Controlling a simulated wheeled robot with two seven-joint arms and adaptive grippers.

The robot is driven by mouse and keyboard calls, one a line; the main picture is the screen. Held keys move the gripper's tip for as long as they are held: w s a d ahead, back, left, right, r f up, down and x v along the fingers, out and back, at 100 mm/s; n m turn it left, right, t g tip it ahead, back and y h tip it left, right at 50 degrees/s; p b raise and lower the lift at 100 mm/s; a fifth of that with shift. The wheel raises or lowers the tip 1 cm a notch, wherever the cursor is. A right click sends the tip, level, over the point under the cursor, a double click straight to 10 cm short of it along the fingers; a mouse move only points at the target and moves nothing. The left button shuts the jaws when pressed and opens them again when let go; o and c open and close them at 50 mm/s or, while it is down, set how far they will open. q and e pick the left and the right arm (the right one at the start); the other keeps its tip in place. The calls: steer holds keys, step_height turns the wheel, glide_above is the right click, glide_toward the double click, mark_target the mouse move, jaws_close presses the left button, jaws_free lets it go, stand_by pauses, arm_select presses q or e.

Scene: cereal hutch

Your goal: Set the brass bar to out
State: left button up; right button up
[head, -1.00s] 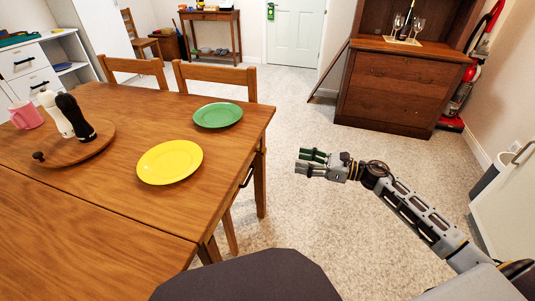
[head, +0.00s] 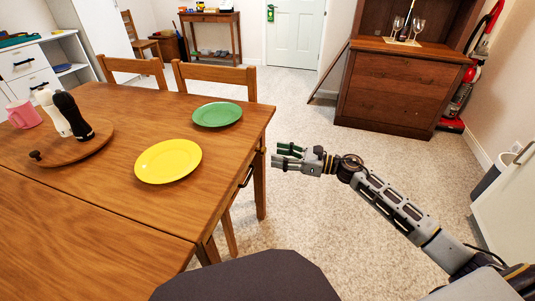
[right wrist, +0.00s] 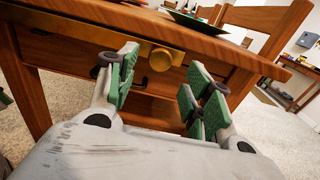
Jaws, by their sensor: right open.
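The brass bar (right wrist: 95,34) shows in the right wrist view, running along the table's end just under the tabletop. A round brass knob (right wrist: 162,57) sits near its right end. In the head view I cannot make out the bar under the table edge. My right gripper (head: 279,156) is open and empty beside the table's right end. In the right wrist view the gripper's (right wrist: 160,88) green-padded fingers stand apart, with the knob beyond and between them. They look clear of the bar. My left gripper is not in view.
The wooden table (head: 110,230) carries a yellow plate (head: 168,161), a green plate (head: 217,114) and a round board (head: 85,150) with two mills. Chairs stand behind it. A wooden hutch (head: 400,88) stands at the back right. Carpet between is clear.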

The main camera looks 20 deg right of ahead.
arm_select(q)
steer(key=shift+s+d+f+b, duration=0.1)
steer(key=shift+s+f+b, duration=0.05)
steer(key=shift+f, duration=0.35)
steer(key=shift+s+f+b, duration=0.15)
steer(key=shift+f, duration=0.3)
arm_select(e)
steer(key=shift+x, duration=2.45)
steer(key=shift+c, duration=0.4)
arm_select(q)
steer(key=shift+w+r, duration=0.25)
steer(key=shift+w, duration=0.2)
arm_select(e)
jaws_close()
